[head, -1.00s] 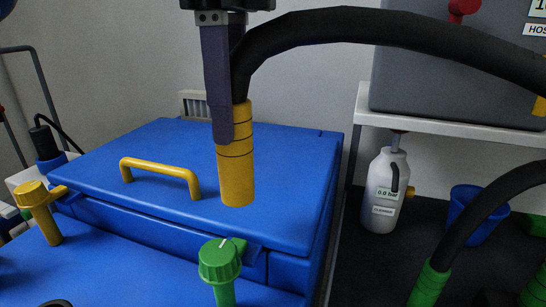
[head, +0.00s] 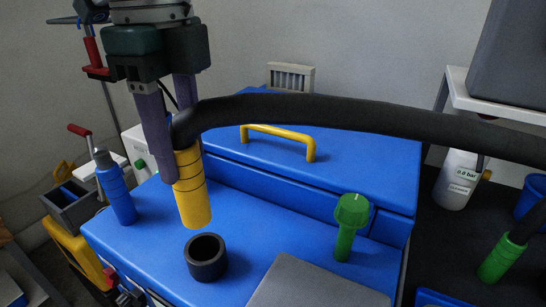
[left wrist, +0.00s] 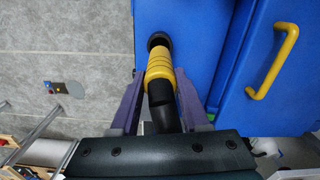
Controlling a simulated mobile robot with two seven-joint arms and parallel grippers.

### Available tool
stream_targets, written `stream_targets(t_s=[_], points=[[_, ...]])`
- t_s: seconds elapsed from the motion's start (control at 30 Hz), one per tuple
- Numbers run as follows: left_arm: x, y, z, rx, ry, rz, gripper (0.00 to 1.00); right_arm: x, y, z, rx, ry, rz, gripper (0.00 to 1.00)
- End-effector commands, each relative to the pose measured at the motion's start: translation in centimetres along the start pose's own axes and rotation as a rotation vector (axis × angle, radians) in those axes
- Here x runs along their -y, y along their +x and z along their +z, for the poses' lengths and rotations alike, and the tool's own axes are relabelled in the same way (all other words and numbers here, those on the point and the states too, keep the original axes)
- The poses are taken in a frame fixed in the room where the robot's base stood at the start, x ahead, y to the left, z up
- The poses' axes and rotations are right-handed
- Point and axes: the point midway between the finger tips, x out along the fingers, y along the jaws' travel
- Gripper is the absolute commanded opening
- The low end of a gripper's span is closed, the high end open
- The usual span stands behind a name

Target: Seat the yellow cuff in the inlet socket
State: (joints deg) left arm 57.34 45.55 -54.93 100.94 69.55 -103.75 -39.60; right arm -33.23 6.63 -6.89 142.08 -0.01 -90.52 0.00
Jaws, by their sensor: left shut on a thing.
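The yellow cuff (head: 191,200) is at the end of a thick black hose (head: 330,115). My left gripper (head: 172,172) is shut on the cuff near its top, with the purple fingers on both sides. The cuff hangs nearly upright, its lower end above and just behind the black inlet socket (head: 206,257), apart from it in the head view. The socket is an open black ring on the blue machine top (head: 140,235). In the left wrist view the cuff (left wrist: 160,67) points at the socket (left wrist: 158,40) and partly covers it. My right gripper is not in view.
A green knob (head: 350,212) stands right of the socket, and a blue bottle (head: 116,190) stands to the left. Behind is a blue lid (head: 370,180) with a yellow handle (head: 281,137). A grey panel (head: 310,285) lies in front. The hose arcs across to the right.

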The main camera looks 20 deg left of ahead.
Motion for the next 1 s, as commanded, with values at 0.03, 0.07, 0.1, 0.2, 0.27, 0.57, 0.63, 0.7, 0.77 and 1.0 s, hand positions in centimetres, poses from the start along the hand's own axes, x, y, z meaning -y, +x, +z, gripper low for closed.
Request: stream_targets(t_s=[0.03, 0.07, 0.1, 0.2, 0.27, 0.57, 0.63, 0.7, 0.77, 1.0], points=[[-0.1, 1.6, 0.1, 0.002, 0.0, 0.005, 0.0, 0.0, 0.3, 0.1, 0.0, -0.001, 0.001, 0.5], [-0.1, 2.3, 0.0, 0.001, 0.0, 0.004, 0.0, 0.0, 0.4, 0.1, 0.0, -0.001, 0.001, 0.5], [-0.1, 3.2, 0.0, 0.001, -0.001, 0.004, 0.0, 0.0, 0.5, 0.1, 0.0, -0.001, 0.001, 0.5], [-0.1, 4.7, 0.0, 0.0, 0.0, 0.002, 0.0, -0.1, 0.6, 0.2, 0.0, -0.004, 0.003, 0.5], [0.0, 5.2, 0.0, 0.0, 0.0, 0.0, 0.0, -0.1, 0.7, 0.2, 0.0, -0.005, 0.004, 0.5], [-0.1, 9.2, 0.0, 0.0, -0.001, 0.002, 0.0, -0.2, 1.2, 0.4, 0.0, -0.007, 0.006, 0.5], [0.0, 9.7, 0.0, 0.0, 0.0, 0.001, 0.0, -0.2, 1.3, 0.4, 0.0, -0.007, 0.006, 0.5], [0.0, 9.8, 0.0, 0.0, 0.001, -0.002, 0.0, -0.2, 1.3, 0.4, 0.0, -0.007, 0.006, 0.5], [0.0, 9.8, 0.0, 0.0, 0.001, -0.002, 0.0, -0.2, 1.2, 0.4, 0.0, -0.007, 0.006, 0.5], [0.0, 10.0, 0.0, 0.0, 0.0, -0.001, 0.0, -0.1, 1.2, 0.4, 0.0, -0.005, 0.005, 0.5]])
